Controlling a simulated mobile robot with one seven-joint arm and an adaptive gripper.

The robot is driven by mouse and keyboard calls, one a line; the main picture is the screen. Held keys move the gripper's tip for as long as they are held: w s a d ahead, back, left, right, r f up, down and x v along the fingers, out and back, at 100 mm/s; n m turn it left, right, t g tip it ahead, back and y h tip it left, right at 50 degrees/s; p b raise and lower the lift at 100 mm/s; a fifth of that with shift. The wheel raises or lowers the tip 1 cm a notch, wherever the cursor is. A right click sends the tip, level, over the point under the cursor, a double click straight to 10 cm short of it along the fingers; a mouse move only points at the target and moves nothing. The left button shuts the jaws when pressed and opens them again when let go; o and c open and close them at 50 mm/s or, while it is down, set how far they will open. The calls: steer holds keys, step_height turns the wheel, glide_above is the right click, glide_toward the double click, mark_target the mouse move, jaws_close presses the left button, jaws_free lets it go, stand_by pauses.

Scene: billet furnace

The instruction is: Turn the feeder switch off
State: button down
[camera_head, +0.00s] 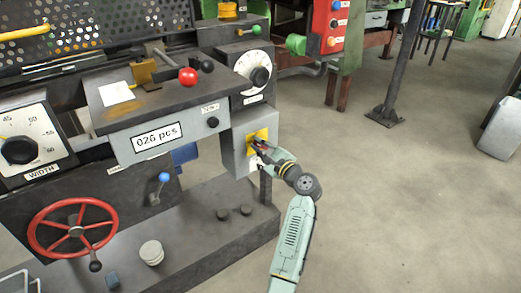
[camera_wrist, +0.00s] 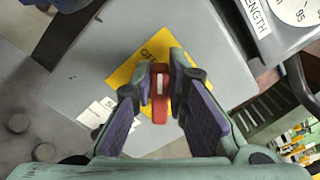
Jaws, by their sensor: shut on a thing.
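The feeder switch is a red handle (camera_wrist: 160,108) with a pale mark on it, set on a yellow plate (camera_wrist: 122,74). Part of a word starting with "O" shows on the plate beside the handle's far end; the rest is hidden. My gripper (camera_wrist: 159,72) is shut on the red handle, with one purple-padded finger on either side. In the head view, the yellow plate (camera_head: 251,138) is on the front of a grey box (camera_head: 238,154) at the machine's right end. My gripper (camera_head: 261,147) reaches it from the lower right and mostly hides the handle.
A dial (camera_head: 255,72) sits above the box, and a "026 pcs" panel (camera_head: 157,137) lies to its left. A red-knobbed lever (camera_head: 188,76), a blue-knobbed lever (camera_head: 163,178) and a red handwheel (camera_head: 72,230) are further left. The floor (camera_head: 400,200) at right is clear.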

steer(key=n+b, duration=0.2)
steer(key=f+n+b, duration=0.1)
steer(key=n+b, duration=0.1)
steer(key=n, duration=0.1)
steer(key=f+n+b, duration=0.1)
steer(key=n+b, duration=0.1)
steer(key=b, duration=0.1)
steer(key=shift+s+a+n, duration=0.2)
steer(key=shift+a+n, duration=0.05)
steer(key=shift+n, duration=0.15)
steer(key=shift+r+n, duration=0.1)
steer(key=shift+n, duration=0.2)
steer(key=c, duration=1.6)
jaws_free()
steer(key=v, duration=1.2)
